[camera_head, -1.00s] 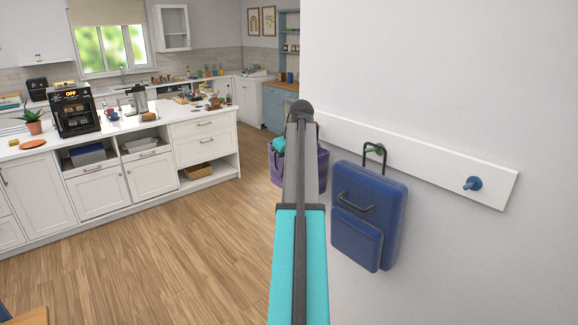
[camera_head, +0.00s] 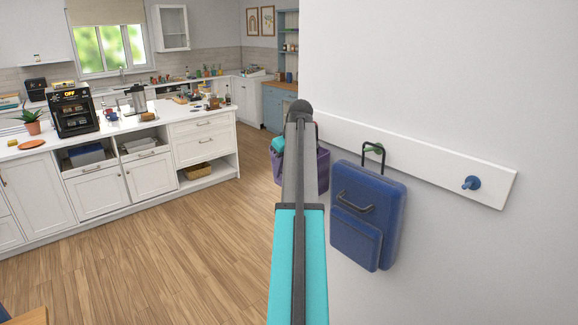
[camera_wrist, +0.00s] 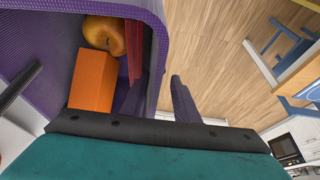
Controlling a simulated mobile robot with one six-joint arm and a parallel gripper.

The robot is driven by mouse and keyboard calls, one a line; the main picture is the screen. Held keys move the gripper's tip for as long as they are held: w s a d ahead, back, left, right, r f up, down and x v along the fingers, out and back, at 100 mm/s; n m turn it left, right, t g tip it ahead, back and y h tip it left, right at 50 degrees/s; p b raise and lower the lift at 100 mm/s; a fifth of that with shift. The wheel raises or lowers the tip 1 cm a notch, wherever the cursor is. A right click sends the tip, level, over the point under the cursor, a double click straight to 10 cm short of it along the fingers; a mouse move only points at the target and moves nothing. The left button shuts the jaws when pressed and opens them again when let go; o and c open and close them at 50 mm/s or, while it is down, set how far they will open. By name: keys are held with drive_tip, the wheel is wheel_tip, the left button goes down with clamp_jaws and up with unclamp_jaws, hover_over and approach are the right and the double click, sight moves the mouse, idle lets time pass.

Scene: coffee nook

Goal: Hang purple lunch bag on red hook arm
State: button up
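The purple lunch bag (camera_head: 323,166) shows behind my arm in the head view, close to the wall and left of the blue bag; my arm hides its middle. In the wrist view the open purple bag (camera_wrist: 30,40) is close in front of my gripper. An orange block (camera_wrist: 92,80), a rounded orange-yellow item (camera_wrist: 104,33) and something red (camera_wrist: 133,50) are inside. My gripper (camera_head: 278,146) is at the bag, mostly hidden by my arm.
A white hook rail (camera_head: 425,160) runs along the wall. A blue bag (camera_head: 367,215) hangs from its green hook (camera_head: 374,149). A blue hook (camera_head: 471,183) at the right is empty. A white kitchen island (camera_head: 150,170) stands left, with open wooden floor (camera_head: 170,250) in front.

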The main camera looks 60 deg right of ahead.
drive_tip(key=shift+r, duration=0.15)
drive_tip(key=b+v, duration=0.5)
drive_tip(key=v, duration=0.8)
drive_tip(key=shift+s+r, duration=0.2)
drive_tip(key=shift+r, duration=0.05)
drive_tip(key=shift+w, duration=0.1)
idle(0.4)
